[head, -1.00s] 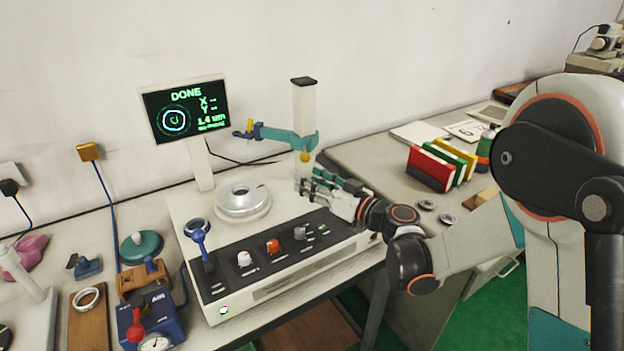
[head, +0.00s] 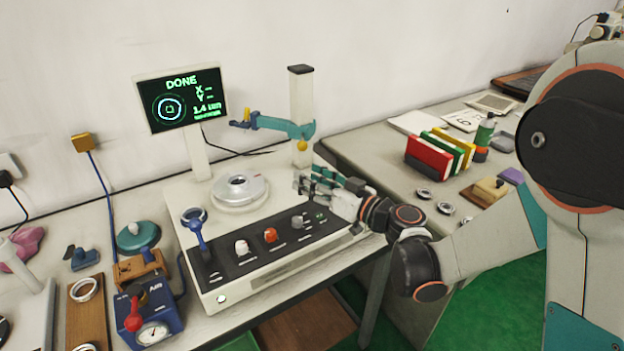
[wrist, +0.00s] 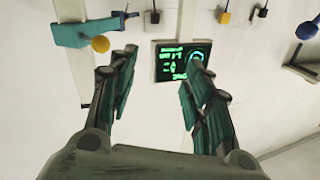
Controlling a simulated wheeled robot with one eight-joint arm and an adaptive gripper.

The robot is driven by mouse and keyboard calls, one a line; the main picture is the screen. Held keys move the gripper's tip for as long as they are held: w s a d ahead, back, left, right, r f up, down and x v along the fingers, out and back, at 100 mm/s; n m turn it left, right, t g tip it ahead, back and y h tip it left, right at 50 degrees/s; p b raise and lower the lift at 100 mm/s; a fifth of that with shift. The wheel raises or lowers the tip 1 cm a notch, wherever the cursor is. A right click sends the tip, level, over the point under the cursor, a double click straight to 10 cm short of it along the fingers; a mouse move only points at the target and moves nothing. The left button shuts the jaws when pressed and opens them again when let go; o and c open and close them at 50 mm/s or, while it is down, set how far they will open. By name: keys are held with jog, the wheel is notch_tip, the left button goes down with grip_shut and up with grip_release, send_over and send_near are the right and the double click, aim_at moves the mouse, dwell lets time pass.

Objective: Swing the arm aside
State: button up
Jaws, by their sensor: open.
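The machine's teal swing arm (head: 272,124) is mounted on a white column (head: 301,100) and reaches left over the back of the machine. A yellow ball knob (head: 302,146) hangs under its column end. The arm's tip is left of and above the silver round stage (head: 240,190). My gripper (head: 308,183) is open and empty, right of the stage and below the knob, apart from both. In the wrist view, the teal arm (wrist: 82,33) and knob (wrist: 100,43) show beyond the left finger, and my gripper (wrist: 158,80) has nothing between its fingers.
A screen (head: 181,98) reading DONE stands behind the stage. A control panel (head: 262,247) with a blue lever (head: 199,236) lies along the machine's front. Red, green and yellow binders (head: 441,151) and loose rings (head: 424,193) are on the right bench. A blue air unit (head: 150,315) stands front left.

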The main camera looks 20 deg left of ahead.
jog(key=shift+d, duration=0.1)
jog(key=v, duration=1.1)
jog(key=shift+s+d, duration=0.25)
jog(key=shift+d, duration=0.1)
